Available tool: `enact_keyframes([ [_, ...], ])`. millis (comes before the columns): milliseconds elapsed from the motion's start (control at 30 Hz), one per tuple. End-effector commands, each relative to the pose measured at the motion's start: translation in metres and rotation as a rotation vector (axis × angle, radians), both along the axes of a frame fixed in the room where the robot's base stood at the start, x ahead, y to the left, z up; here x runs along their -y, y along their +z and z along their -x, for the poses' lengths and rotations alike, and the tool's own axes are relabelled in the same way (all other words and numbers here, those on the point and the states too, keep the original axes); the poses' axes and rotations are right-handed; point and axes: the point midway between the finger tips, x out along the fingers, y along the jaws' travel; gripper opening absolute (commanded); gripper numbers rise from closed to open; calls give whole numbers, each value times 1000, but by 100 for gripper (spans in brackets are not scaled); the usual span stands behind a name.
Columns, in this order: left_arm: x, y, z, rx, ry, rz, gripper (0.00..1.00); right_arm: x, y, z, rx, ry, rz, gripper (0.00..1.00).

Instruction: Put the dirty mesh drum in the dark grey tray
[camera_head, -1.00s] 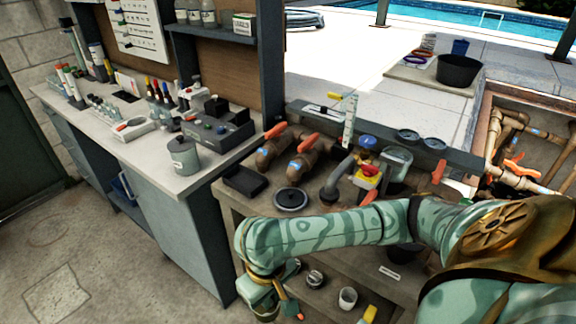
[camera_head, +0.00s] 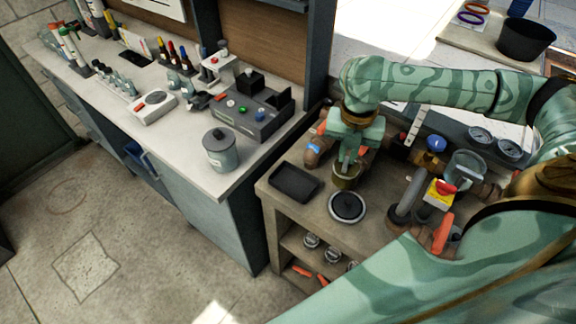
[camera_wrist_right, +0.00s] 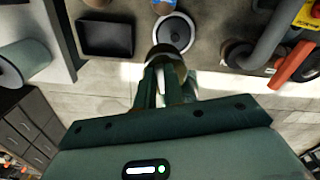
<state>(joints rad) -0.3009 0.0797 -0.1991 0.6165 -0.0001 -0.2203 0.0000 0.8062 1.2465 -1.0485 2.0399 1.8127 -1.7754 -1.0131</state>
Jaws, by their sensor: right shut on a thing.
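The dark grey tray (camera_head: 294,183) lies empty at the front left of the low bench. It also shows at the top of the right wrist view (camera_wrist_right: 104,36). My right gripper (camera_head: 350,163) is above the bench, to the right of the tray, pointing down. It is shut on a short brownish cylinder, the dirty mesh drum (camera_head: 346,179), which is apart from the tray. In the right wrist view the drum (camera_wrist_right: 165,54) shows at the fingertips (camera_wrist_right: 165,72), partly hidden by them. My left gripper is out of view.
The counter (camera_head: 222,183) with a grey canister (camera_head: 221,149) rises at left.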

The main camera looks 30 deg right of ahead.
Motion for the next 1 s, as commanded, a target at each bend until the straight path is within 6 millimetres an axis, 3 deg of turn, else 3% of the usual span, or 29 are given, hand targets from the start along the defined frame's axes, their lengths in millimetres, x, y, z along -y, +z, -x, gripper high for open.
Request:
enact_keyframes([
  [167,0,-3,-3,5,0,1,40,-9,-8,-21,2,50,-4,0],
  [400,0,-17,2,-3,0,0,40,-44,-42,-83,1,49,-5,0],
  [533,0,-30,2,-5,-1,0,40,-53,-73,-102,-1,48,-3,0],
  [867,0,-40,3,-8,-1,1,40,-64,-99,-124,1,47,-2,0],
  [1000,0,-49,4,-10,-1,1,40,-63,-124,-123,-1,47,0,0],
])
